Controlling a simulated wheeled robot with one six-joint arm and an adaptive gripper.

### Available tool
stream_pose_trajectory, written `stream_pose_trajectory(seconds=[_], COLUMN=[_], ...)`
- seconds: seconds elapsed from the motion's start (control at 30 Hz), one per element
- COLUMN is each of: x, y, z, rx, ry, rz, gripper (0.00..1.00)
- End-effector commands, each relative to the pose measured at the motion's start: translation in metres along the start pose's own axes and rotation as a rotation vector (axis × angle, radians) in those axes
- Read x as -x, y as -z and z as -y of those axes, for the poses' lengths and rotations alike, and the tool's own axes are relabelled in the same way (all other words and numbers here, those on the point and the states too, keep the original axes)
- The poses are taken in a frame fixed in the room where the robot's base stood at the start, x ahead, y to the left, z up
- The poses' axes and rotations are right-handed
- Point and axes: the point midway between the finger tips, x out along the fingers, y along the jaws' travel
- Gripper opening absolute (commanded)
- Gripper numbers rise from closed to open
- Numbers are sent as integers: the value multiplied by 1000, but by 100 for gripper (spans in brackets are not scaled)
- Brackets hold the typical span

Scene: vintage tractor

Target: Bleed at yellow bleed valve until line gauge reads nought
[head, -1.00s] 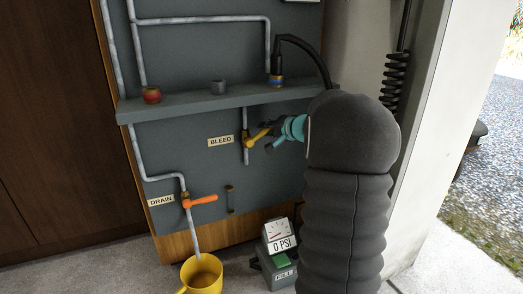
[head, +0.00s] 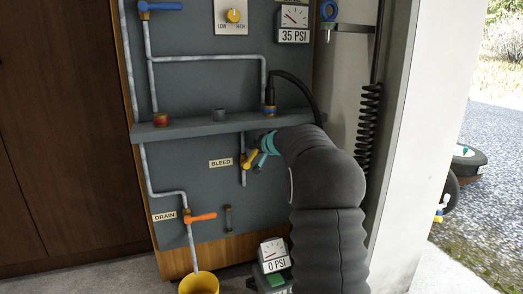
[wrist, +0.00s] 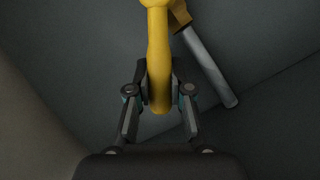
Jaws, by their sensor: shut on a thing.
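The yellow bleed valve (head: 250,160) is on a thin vertical pipe, right of the "BLEED" label. Its handle points up and right towards my gripper (head: 264,150). In the wrist view, the yellow handle (wrist: 158,60) runs down between the two fingers of my gripper (wrist: 159,88), which is shut on it. My arm hides part of the panel right of the valve. An upper gauge (head: 294,20) reads 35 PSI. A lower gauge (head: 273,254) on a box at floor level reads 0 PSI. Neither gauge's name can be read.
A grey shelf (head: 190,128) crosses the panel just above the valve. An orange drain handle (head: 202,217) sits lower left, above a yellow bucket (head: 199,285). A black hose (head: 305,88) arches above my gripper. A coiled cable (head: 369,125) hangs at the right.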

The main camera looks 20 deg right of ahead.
Motion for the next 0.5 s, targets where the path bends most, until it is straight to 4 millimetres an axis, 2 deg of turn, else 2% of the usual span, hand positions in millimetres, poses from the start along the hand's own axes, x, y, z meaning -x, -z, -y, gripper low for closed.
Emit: stream_pose_trajectory(seconds=[0.23,0.27,0.33,0.5], x=[0,0,0,0], y=[-1,-1,-1,-1], z=[0,0,0,0], rx=[0,0,0,0], ry=[-1,-1,-1,0], rz=[1,2,2,1], gripper=[0,27,45,46])
